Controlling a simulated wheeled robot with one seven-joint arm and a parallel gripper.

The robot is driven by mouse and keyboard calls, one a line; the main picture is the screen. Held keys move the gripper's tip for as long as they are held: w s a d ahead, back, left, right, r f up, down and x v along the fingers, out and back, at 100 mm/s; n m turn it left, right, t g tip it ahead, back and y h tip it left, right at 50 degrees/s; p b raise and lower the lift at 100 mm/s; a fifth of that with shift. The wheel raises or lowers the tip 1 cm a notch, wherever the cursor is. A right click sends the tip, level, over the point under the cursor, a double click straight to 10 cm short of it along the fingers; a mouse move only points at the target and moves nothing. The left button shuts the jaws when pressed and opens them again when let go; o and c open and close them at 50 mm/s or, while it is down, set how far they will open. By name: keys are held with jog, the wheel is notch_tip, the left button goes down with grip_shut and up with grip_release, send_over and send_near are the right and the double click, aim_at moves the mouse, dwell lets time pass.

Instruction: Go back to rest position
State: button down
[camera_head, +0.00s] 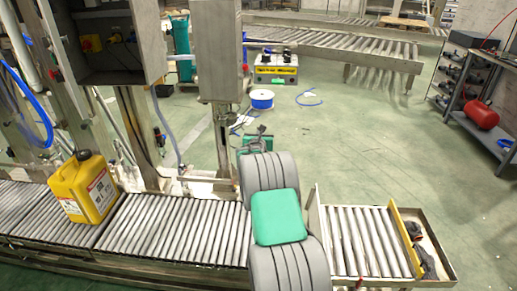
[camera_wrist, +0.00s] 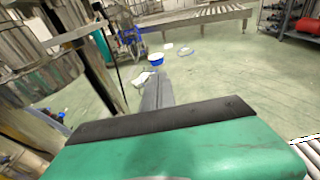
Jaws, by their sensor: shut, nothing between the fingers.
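My gripper (camera_head: 262,130) points away from my body, above the floor just beyond the roller conveyor (camera_head: 170,228). My own grey and green arm hides part of it in the head view. In the wrist view the grey fingers (camera_wrist: 156,84) are together, with nothing seen between them. My green wrist housing with a black edge fills the bottom of that view. A yellow canister (camera_head: 84,190) with a white and red label stands upright on the conveyor at the left, well apart from my gripper.
A metal post with a box (camera_head: 217,50) stands left of my arm, close to it. A control cabinet (camera_head: 100,45) is at upper left. A shelf with a red cylinder (camera_head: 481,115) stands right. The floor between is mostly clear.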

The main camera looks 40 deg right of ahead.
jog(key=s+a+r+m+g+y+p, duration=0.1)
jog(key=s+a+r+m+y+p, duration=0.15)
jog(key=a+r, duration=0.3)
jog(key=s+a+r+m+y+p, duration=0.1)
jog(key=a+r+m, duration=0.35)
jog(key=a, duration=0.25)
jog(key=s+a+r+m+g+y+p, duration=0.25)
jog(key=s+a+m, duration=0.4)
jog(key=a, duration=0.45)
jog(key=s+a+m+g+y+p, duration=0.1)
jog(key=s+a+m, duration=0.3)
jog(key=s, duration=0.6)
jog(key=s+a+f+m+g+y+p, duration=0.1)
jog(key=s+a+m+g+y+p, duration=0.1)
jog(key=s+a+m, duration=0.3)
jog(key=s+a+f+m+g+y+p, duration=0.1)
jog(key=s+a+m+g, duration=0.1)
jog(key=s+a+m, duration=0.3)
jog(key=s+a, duration=0.4)
jog(key=s, duration=0.5)
jog(key=shift+s+a+g+y+p, duration=0.15)
jog(key=shift+s+g+y+p, duration=0.15)
jog(key=shift+g+y+p, duration=0.1)
